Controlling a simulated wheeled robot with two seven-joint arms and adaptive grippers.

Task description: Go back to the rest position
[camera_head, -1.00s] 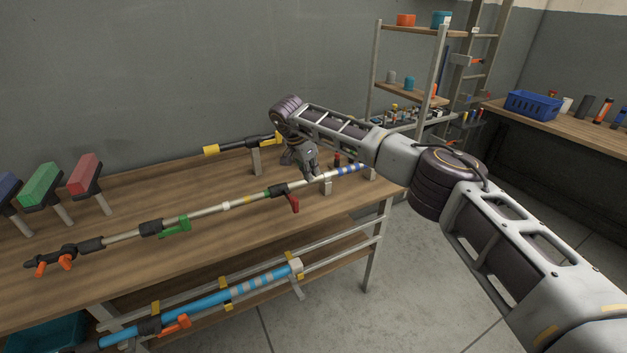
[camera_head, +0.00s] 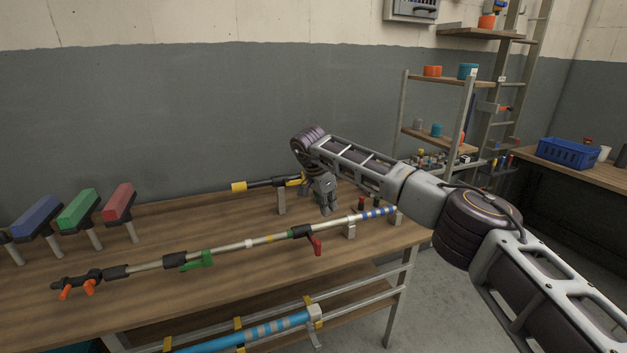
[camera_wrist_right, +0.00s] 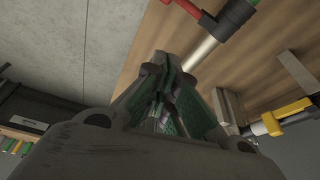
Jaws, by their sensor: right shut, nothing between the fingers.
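My right gripper (camera_head: 326,207) is shut and empty. It points down above the wooden workbench (camera_head: 230,275), close behind the long pole (camera_head: 235,246) with green, red and orange levers. In the right wrist view the shut fingers (camera_wrist_right: 165,75) fill the middle, with the pole's silver tube (camera_wrist_right: 200,52) and red lever beyond them. I cannot tell from these views the exact gap between fingertips and bench. My right arm reaches in from the lower right. My left gripper is not in view.
A yellow-tipped tool (camera_head: 262,184) rests on a stand behind the gripper. Blue, green and red blocks (camera_head: 78,209) stand at the left. A blue pole (camera_head: 255,332) lies on rails below. A metal shelf (camera_head: 440,80) and blue basket (camera_head: 568,153) are to the right. Grey floor is open beside the bench.

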